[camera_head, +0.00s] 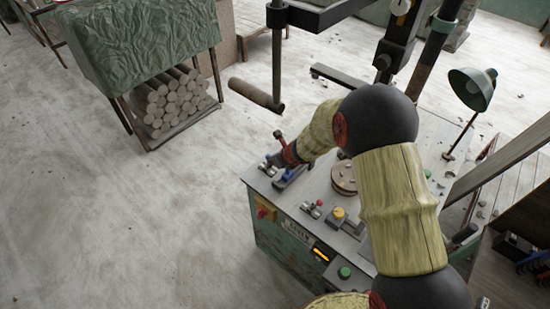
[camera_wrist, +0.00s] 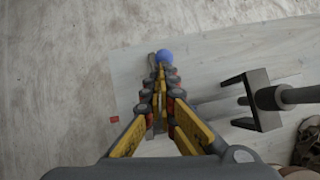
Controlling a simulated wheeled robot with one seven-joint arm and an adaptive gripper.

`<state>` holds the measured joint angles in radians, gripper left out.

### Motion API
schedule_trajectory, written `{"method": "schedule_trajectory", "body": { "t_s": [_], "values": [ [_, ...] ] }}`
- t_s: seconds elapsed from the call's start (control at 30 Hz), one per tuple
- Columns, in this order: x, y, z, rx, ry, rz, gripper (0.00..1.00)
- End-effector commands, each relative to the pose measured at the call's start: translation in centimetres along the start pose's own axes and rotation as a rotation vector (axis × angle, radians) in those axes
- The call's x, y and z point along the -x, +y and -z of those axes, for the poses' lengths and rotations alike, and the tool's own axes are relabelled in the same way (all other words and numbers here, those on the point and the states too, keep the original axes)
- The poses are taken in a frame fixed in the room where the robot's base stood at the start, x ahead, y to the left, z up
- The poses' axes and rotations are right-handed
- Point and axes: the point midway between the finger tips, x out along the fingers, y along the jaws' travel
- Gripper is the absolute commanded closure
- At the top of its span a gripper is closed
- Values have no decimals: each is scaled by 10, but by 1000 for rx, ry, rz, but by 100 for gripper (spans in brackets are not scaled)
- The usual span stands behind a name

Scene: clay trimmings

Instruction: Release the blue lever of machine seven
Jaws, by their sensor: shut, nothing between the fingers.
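The machine (camera_head: 282,238) is a green cabinet with a grey top; I cannot read a number on its plate. The blue lever's round knob (camera_wrist: 165,56) shows in the wrist view just beyond my fingertips. My gripper (camera_wrist: 160,78) is shut and empty, its fingers pointing at the knob; I cannot tell whether they touch it. In the head view my gripper (camera_head: 283,165) is over the far left corner of the machine top, small and partly hidden by my arm. Blue parts show beside it there. The lever's shaft is mostly hidden behind the fingers.
A yellow knob (camera_head: 338,214), a green button (camera_head: 344,272) and a red stop button (camera_head: 264,211) are on the machine. A dark bracket (camera_wrist: 250,100) stands right of my fingers. A green lamp (camera_head: 472,88) stands at the right.

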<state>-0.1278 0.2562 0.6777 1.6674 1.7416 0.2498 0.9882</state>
Motion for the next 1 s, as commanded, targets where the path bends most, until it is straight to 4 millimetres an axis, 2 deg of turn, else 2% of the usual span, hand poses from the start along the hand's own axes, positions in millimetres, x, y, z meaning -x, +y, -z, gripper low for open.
{"method": "schedule_trajectory", "body": {
  "t_s": [1.0],
  "values": [
    [-12,7,-33,3,17,1,100]
  ]
}}
